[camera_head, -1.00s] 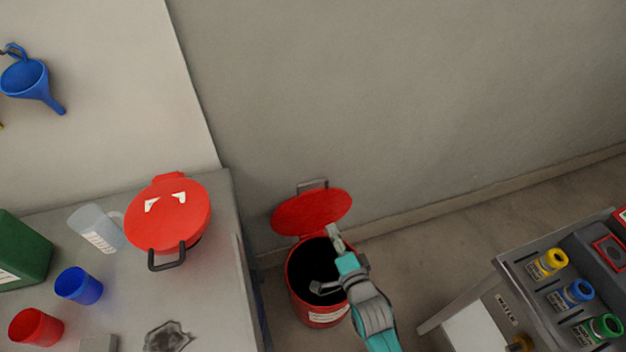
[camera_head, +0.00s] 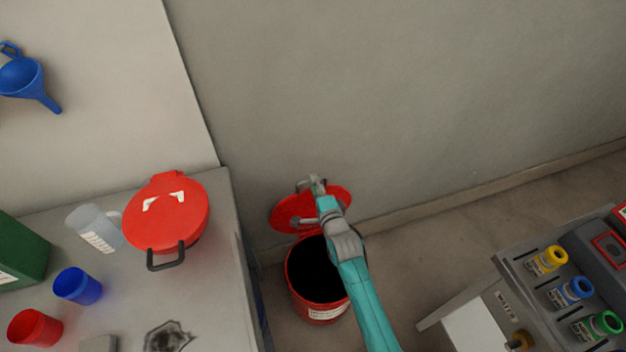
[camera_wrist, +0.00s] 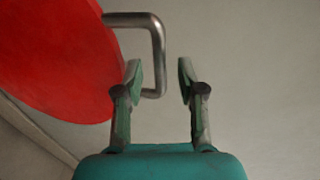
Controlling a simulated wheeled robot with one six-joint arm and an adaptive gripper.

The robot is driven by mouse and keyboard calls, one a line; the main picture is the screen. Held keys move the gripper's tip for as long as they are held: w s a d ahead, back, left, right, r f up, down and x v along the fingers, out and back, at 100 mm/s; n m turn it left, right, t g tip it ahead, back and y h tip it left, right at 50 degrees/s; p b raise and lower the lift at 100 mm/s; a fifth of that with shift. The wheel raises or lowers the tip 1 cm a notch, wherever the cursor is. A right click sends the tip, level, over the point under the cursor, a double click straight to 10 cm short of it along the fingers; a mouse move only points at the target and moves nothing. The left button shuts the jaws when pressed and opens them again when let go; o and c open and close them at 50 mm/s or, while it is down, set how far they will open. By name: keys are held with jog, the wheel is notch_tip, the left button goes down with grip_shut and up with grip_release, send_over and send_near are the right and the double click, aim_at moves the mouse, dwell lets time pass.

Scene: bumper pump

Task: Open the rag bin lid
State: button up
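The red rag bin (camera_head: 318,308) stands on the floor beside the bench, its dark inside showing. Its red lid (camera_head: 283,212) is swung up and back toward the wall; it also shows in the wrist view (camera_wrist: 55,55). The lid's metal handle (camera_wrist: 157,50) sticks out from the lid's edge. My gripper (camera_head: 308,200) is at the lid, above the bin's mouth. In the wrist view my gripper (camera_wrist: 160,75) has its fingers apart, with the handle's outer end by the left fingertip. I cannot tell whether they touch. My arm hides part of the lid and bin.
The grey bench (camera_head: 217,285) at left holds a second red lidded container (camera_head: 165,220), a clear jug (camera_head: 92,226), a blue cup (camera_head: 78,285) and a red cup (camera_head: 35,328). A cart (camera_head: 530,290) with coloured-capped bottles stands at right. Bare floor lies between.

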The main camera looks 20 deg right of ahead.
jog(key=shift+w+f, duration=0.2)
jog(key=shift+w, duration=1.1)
grip_shut()
